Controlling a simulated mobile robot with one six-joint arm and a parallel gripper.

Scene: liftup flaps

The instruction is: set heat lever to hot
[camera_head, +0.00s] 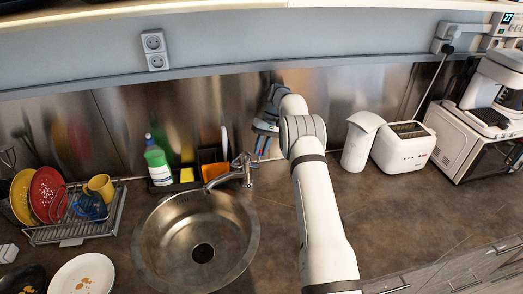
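A metal faucet (222,178) stands at the back right rim of the round steel sink (172,262). Its spout reaches left over the basin. Its small heat lever sits at the top of the faucet body, close under my gripper, and I cannot make out its exact position. My gripper (262,150) points down just above and behind the faucet, in front of the metal backsplash. Its fingertips are small and partly lost against the background. I cannot tell whether they touch the lever or how far apart they are.
A green-and-white bottle (158,166) and a caddy with brushes and sponges stand left of the faucet. A dish rack (75,232) is at far left, with plates (84,275) in front. A white jug (357,148), toaster (404,152) and coffee machine stand right. The right counter front is clear.

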